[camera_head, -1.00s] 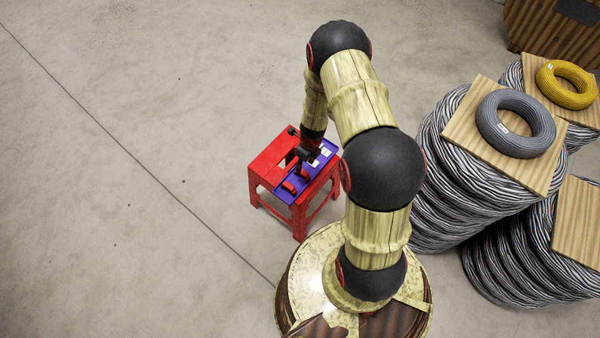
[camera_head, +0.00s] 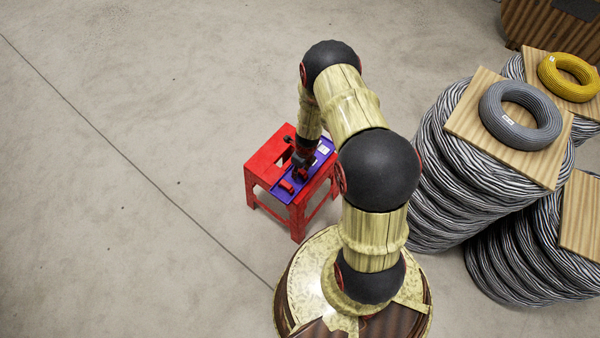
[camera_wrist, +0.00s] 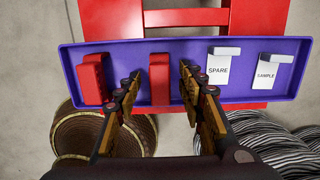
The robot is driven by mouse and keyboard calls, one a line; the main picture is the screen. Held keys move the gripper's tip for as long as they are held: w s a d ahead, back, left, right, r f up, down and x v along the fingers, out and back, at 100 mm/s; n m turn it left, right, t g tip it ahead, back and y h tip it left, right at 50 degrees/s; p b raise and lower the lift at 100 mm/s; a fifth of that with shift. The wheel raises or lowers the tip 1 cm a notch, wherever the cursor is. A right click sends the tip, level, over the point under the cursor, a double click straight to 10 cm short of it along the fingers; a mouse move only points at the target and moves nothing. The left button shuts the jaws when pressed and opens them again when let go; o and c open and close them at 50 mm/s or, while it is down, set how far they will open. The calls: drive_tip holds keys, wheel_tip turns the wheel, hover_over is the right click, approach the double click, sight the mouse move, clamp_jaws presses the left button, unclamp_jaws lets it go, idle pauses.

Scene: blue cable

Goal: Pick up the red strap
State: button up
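Two red pieces lie in the purple tray (camera_wrist: 200,100) in the wrist view. One red piece (camera_wrist: 94,78) is at the tray's left end, outside my left finger. The other red piece (camera_wrist: 159,79) lies between my fingers as seen from the wrist. I cannot tell which of them is the strap. My gripper (camera_wrist: 160,68) is open, with a finger on each side of the second piece and no visible grip on it. In the head view my gripper (camera_head: 301,168) is over the tray, and one red piece (camera_head: 287,186) shows near the tray's front end.
The tray sits on a red stool (camera_head: 264,160). White tagged pieces marked SPARE (camera_wrist: 218,67) and SAMPLE (camera_wrist: 268,73) lie at the tray's right. Cable drums (camera_head: 440,200) with a grey coil (camera_head: 490,118) and a yellow coil (camera_head: 550,82) stand at the right. Floor at left is clear.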

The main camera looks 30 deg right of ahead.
drive_tip(key=shift+c, duration=0.9)
drive_tip(key=c, duration=0.7)
drive_tip(key=shift+r, duration=0.15)
